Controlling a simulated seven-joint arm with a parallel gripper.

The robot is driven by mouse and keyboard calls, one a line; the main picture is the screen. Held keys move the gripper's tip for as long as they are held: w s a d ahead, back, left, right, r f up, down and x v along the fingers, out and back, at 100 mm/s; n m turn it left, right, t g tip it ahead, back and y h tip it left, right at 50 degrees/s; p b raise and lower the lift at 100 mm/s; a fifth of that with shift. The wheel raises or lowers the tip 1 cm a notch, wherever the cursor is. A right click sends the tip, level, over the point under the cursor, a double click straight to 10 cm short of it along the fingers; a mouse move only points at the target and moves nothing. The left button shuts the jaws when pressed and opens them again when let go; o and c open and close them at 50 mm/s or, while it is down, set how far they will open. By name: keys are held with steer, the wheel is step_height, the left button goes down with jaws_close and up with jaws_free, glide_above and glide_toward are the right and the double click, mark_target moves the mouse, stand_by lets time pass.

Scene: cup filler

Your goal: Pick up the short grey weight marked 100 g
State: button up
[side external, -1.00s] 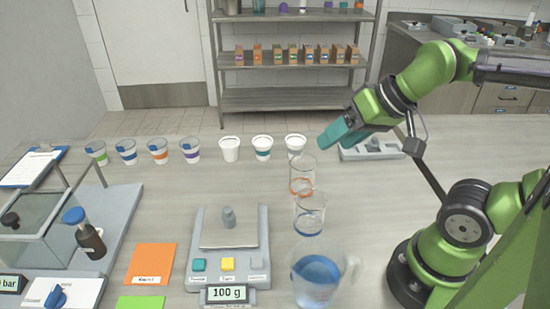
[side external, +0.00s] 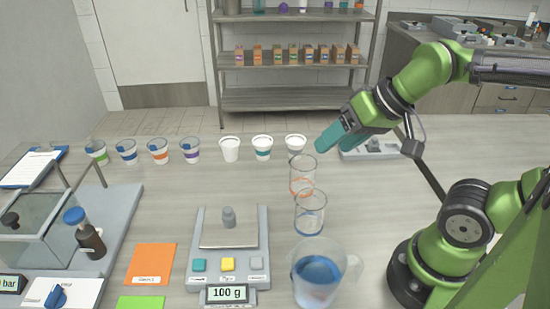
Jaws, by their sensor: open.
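A small grey weight (side external: 229,216) stands upright on the pan of the balance (side external: 248,238), whose display reads 100 g. Any marking on the weight is too small to read. My gripper (side external: 321,143), with teal fingers, is open and holds nothing that I can see. It hangs in the air above and to the right of the balance, pointing left and down, well apart from the weight.
A clear beaker with an orange band (side external: 302,184), one with a blue band (side external: 310,225) and a jug of blue liquid (side external: 317,275) stand right of the balance. Several cups (side external: 229,148) line the back. A grey tray (side external: 350,154) sits behind my gripper.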

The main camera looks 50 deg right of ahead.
steer(key=w+a+f+n+g+h, duration=0.2)
steer(key=w+a+n+g, duration=0.3)
steer(key=w+a, duration=0.9)
steer(key=m+g, duration=0.1)
steer(key=g, duration=0.1)
glide_above(227, 209)
steer(key=f, duration=0.9)
steer(key=shift+s+d+f, duration=0.15)
steer(key=shift+s+d, duration=0.1)
steer(key=shift+w+a+f, duration=0.15)
steer(key=shift+f, duration=1.25)
steer(key=shift+w+a+f, duration=0.1)
steer(key=shift+a+f, duration=0.05)
steer(key=shift+f, duration=1.2)
